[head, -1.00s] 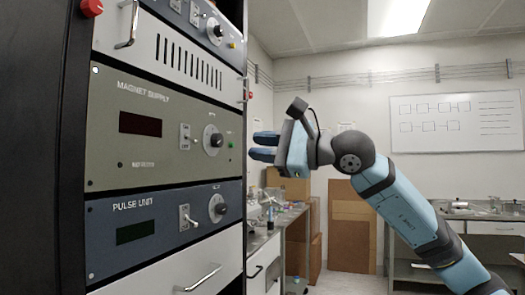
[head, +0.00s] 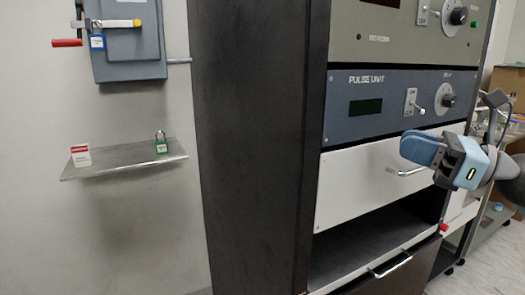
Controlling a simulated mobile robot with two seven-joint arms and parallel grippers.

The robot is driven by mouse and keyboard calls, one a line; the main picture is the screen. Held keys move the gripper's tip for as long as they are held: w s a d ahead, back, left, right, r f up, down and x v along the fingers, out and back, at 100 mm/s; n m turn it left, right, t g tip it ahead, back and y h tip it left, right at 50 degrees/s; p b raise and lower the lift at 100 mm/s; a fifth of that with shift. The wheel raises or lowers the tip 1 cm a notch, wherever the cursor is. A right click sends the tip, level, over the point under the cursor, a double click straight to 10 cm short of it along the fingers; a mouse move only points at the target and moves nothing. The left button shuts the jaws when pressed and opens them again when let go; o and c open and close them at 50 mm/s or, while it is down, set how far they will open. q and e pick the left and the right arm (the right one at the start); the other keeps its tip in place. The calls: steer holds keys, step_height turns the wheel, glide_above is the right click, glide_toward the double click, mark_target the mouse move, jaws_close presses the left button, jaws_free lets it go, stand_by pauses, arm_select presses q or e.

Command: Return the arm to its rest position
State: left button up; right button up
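My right gripper (head: 408,147) reaches in from the right edge, its blue fingers pointing left. It appears in front of the white drawer front, near the drawer's handle (head: 407,171). Its fingers overlap in this view, so the gap between them cannot be made out. I see no object at its fingertips. My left gripper is not in view.
The dark equipment rack (head: 252,150) stands close, with the pulse unit panel (head: 390,100) and an open bay (head: 365,245) below.

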steer(key=s+a+f+m+t+h, duration=0.2)
steer(key=a+f+m+t, duration=0.15)
steer(key=f+m, duration=0.9)
steer(key=s+a+f+m+t+h, duration=0.1)
steer(key=a+f+m+t+h, duration=0.3)
steer(key=f+m, duration=0.85)
steer(key=s+a+f+m+g+h, duration=0.25)
steer(key=s+f+m, duration=0.35)
steer(key=f+m, duration=0.3)
steer(key=s+a+f+m+g+h, duration=0.15)
steer(key=s+a+f+m, duration=0.35)
steer(key=m, duration=0.6)
arm_select(q)
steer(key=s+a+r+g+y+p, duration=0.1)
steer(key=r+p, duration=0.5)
steer(key=p, duration=1)
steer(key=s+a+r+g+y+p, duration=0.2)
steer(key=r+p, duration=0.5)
steer(key=p, duration=1)
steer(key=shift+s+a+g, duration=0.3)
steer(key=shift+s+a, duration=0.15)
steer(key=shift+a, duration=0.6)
arm_select(e)
steer(key=s+d+r+g+h, duration=0.3)
steer(key=d+r, duration=0.3)
steer(key=r, duration=0.5)
steer(key=shift+s+h, duration=0.3)
steer(key=shift+s, duration=0.4)
steer(key=shift+d+r, duration=0.1)
